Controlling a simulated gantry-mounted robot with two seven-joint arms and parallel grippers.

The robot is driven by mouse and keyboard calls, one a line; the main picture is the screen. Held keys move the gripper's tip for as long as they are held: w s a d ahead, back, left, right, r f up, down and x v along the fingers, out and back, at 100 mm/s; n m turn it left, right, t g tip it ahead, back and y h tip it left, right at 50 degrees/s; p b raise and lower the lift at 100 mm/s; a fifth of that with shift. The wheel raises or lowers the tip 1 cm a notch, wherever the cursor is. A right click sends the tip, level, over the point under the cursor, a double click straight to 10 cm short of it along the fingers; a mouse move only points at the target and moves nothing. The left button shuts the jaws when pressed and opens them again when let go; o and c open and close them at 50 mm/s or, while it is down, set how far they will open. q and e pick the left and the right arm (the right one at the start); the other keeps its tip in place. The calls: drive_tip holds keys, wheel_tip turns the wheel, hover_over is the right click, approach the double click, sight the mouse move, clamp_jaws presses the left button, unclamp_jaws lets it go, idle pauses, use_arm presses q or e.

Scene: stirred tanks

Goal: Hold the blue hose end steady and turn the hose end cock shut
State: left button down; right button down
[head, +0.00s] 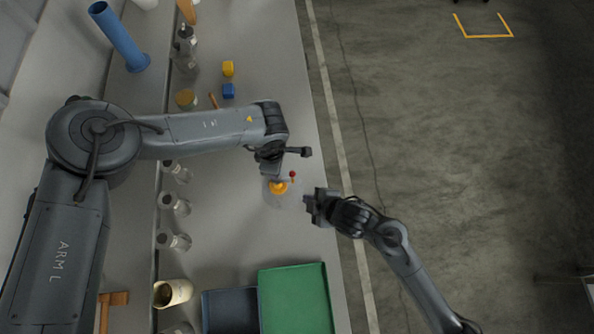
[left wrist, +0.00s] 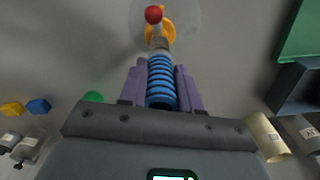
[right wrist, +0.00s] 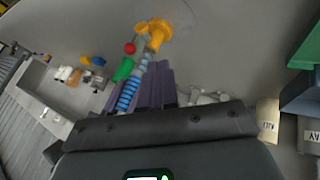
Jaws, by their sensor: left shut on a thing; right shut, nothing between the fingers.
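My left gripper (left wrist: 160,78) is shut on the ribbed blue hose end (left wrist: 161,80), which stands between its purple fingers. Beyond the hose are a grey fitting (left wrist: 158,44), a red ball knob (left wrist: 153,14) and a yellow part (left wrist: 160,33). In the head view the red knob (head: 293,174) and yellow part (head: 278,187) lie just below my left gripper (head: 288,152). My right gripper (head: 310,204) is shut and empty, to the right of and below the knob. In the right wrist view its purple fingers (right wrist: 158,82) are beside the blue hose (right wrist: 127,95), with the red knob (right wrist: 130,48) beyond them.
A green piece (right wrist: 123,69) shows near the hose. A green tray (head: 294,272) and dark bin (head: 230,292) stand at the bench's lower end. Several jars line the bench's left side. Blue (head: 229,91) and yellow (head: 228,69) blocks lie farther up. The floor at right is open.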

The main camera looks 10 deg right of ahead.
drive_tip(key=w+a+f, duration=0.2)
drive_tip(key=w+f, duration=0.4)
drive_tip(key=w, duration=0.1)
drive_tip(key=shift+w+a+f, duration=0.2)
drive_tip(key=shift+w+a, duration=0.15)
drive_tip(key=shift+a, duration=0.05)
drive_tip(key=shift+w+r, duration=0.25)
drive_tip(key=shift+w, duration=0.35)
idle(0.5)
drive_tip(key=w+f, duration=0.1)
drive_tip(key=w, duration=0.5)
drive_tip(key=shift+w+f, duration=0.25)
drive_tip(key=shift+w, duration=0.15)
drive_tip(key=shift+s+f, duration=0.1)
drive_tip(key=shift+s, duration=0.1)
idle(0.3)
